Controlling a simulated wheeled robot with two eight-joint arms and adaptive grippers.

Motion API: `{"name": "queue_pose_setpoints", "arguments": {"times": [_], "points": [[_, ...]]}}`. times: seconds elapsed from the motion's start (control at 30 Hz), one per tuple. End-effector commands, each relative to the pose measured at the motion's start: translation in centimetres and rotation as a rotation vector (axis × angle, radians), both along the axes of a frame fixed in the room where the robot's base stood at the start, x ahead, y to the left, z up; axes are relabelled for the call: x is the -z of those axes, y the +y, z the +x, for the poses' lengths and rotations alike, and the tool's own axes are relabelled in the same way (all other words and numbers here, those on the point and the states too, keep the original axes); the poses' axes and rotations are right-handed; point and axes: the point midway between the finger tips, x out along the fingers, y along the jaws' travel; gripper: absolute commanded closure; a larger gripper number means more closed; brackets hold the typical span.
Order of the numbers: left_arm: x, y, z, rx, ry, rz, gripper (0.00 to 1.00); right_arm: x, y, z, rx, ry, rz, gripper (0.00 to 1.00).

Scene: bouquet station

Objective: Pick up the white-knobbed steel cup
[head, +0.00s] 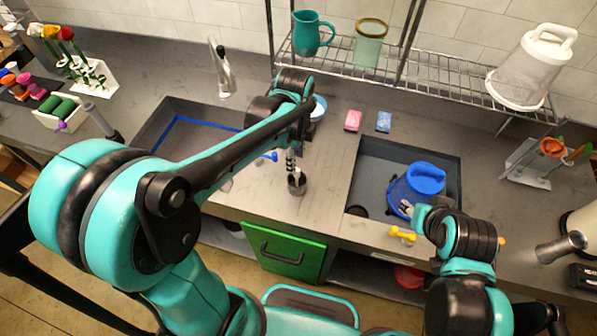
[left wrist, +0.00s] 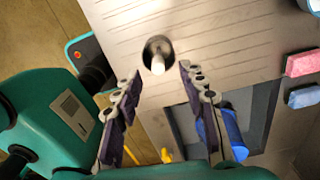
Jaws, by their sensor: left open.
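The steel cup (head: 297,185) stands on the grey counter between the two sinks. It is small and dark metallic, with a white knob pointing up from it. In the left wrist view the steel cup (left wrist: 157,48) lies just beyond the fingertips, in line with the gap between them. My left gripper (head: 291,157) is open and empty, above the cup and apart from it as far as I can tell. My right gripper (head: 409,208) is at the blue pitcher in the right sink; whether its fingers are shut is hidden.
The blue lidded pitcher (head: 424,181) stands in the right sink. A pink sponge (head: 353,121) and a blue sponge (head: 384,121) lie behind it. A yellow object (head: 402,235) is on the front ledge. A wire rack (head: 440,82) spans the back. Counter around the cup is mostly clear.

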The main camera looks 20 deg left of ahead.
Motion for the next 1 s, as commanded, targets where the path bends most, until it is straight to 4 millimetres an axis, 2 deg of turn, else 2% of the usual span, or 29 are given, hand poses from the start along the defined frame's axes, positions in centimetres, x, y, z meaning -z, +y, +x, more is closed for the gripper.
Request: {"name": "queue_pose_setpoints", "arguments": {"times": [0.03, 0.4, 0.5, 0.73, 0.9, 1.0], "points": [[0.9, 0.0, 0.0, 0.000, 0.000, 0.000, 0.59, 0.5, 0.0, 0.0, 0.000, 0.000, 0.000, 0.60], [6.1, -0.4, -0.1, -0.003, -0.002, 0.000, 0.59, 2.5, 0.0, 0.0, 0.000, 0.000, 0.000, 0.60], [6.6, -0.4, -0.1, -0.003, -0.002, 0.000, 0.59, 2.6, 0.0, 0.0, 0.000, 0.000, 0.000, 0.60], [6.6, -0.4, -0.2, -0.004, -0.002, 0.000, 0.59, 2.5, 0.0, 0.0, 0.000, 0.000, 0.000, 0.60], [6.6, -0.4, -0.2, -0.004, -0.002, 0.000, 1.00, 2.5, 0.0, 0.0, 0.000, 0.000, 0.000, 0.60], [6.6, -0.4, -0.2, -0.004, -0.002, 0.000, 1.00, 2.5, 0.0, 0.0, 0.000, 0.000, 0.000, 0.60]]}}
